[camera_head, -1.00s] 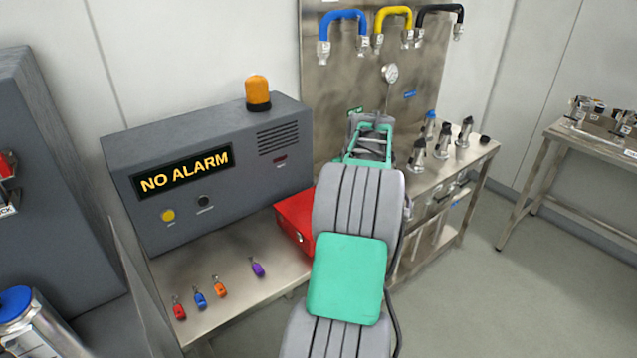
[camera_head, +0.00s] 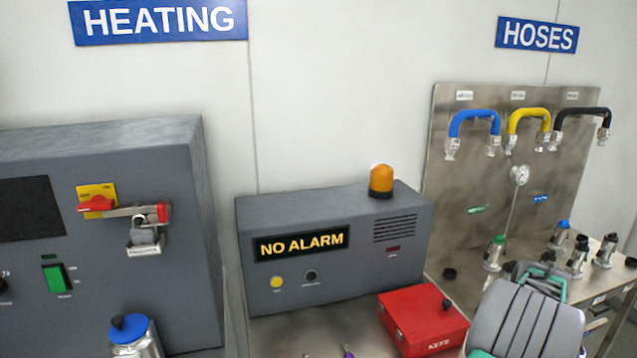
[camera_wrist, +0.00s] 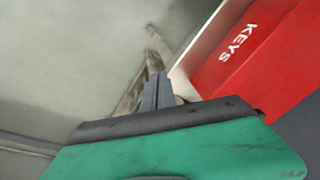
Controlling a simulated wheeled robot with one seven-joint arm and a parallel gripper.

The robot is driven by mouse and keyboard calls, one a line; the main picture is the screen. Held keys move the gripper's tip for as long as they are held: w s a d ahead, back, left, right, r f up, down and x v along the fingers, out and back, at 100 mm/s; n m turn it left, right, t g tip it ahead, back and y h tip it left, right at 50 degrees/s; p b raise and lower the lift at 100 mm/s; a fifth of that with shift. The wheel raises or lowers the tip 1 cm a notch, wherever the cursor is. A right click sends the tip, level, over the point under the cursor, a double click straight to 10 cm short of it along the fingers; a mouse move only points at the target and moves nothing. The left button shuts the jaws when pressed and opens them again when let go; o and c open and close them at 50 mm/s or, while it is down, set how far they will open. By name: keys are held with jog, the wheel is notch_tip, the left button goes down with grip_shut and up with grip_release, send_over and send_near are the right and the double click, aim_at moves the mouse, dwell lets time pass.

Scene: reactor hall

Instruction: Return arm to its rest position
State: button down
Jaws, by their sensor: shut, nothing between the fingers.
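My arm (camera_head: 528,318) shows at the lower right of the head view, grey and ribbed with a teal panel, partly cut off by the bottom edge. It reaches over the bench beside the red KEYS box (camera_head: 424,320). My gripper (camera_wrist: 156,92) shows in the wrist view as two grey fingers, shut together and empty. In that view the red box (camera_wrist: 262,60) lies close to the right of the fingers. Whether they touch it cannot be told.
The grey NO ALARM console (camera_head: 340,265) with its orange lamp (camera_head: 381,181) stands left of the arm. Several metal fittings (camera_head: 578,258) stand on the bench at the right. The heating cabinet (camera_head: 100,240) and a blue-capped canister (camera_head: 133,338) are at the left.

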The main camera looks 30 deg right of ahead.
jog(key=w+a+r+n+g, duration=0.1)
jog(key=a+n, duration=0.1)
jog(key=a, duration=1.6)
jog(key=a+r+n+g, duration=0.1)
jog(key=a+r+n, duration=0.1)
jog(key=a, duration=1.6)
jog(key=w+a+r+n+t, duration=0.2)
jog(key=a+r+n, duration=0.1)
jog(key=a, duration=0.5)
jog(key=w+a+r+n+t, duration=0.1)
jog(key=w+a+r+n, duration=0.2)
jog(key=a, duration=0.5)
notch_tip(320, 180, up, 2)
jog(key=shift+w+r+n+t, duration=0.2)
jog(key=shift+n+t, duration=0.2)
jog(key=shift+n, duration=0.2)
